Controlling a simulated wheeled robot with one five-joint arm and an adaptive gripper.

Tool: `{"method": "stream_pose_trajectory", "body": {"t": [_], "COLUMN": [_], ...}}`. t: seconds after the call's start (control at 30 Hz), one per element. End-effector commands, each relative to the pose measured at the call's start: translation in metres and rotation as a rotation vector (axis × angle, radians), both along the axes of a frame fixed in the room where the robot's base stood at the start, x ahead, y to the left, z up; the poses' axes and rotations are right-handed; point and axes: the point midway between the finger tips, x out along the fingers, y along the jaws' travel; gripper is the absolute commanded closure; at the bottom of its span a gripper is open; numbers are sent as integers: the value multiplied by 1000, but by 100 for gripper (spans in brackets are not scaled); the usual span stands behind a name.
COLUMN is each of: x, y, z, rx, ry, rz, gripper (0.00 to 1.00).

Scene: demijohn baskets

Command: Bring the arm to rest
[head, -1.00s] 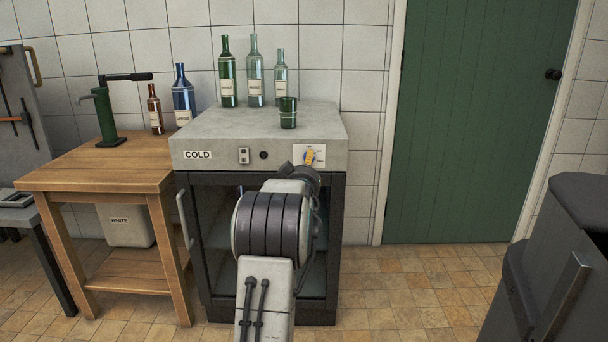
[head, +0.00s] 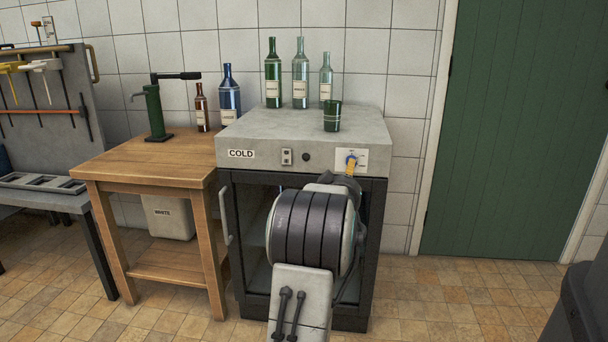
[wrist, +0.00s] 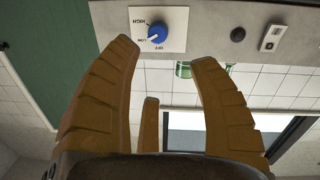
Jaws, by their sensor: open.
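My arm (head: 312,230) is bent in front of the cold cabinet, and its thick ribbed joint hides part of the glass door. My gripper (wrist: 165,55) shows in the wrist view with its orange-brown fingers spread apart and nothing between them. A blue knob (wrist: 157,32) on a white plate marked HIGH, LOW and OFF sits just beyond the fingertips, apart from them as far as I can tell. In the head view the knob (head: 351,160) is on the cabinet's front right, with an orange finger just below it.
The grey cabinet (head: 250,130) marked COLD carries several bottles and a green cup (head: 332,118). A green door (head: 520,130) and a dark bin (head: 585,305) are at right.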

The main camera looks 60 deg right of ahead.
Motion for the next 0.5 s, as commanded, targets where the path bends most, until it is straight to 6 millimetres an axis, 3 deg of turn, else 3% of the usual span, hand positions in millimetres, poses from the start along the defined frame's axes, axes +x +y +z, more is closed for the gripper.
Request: {"method": "stream_pose_trajectory", "body": {"t": [0.37,0.5], "x": [1,18], "y": [0,11], "z": [1,13], "rx": [1,25], "ry": [0,1], "rz": [2,32], "gripper": [45,45]}}
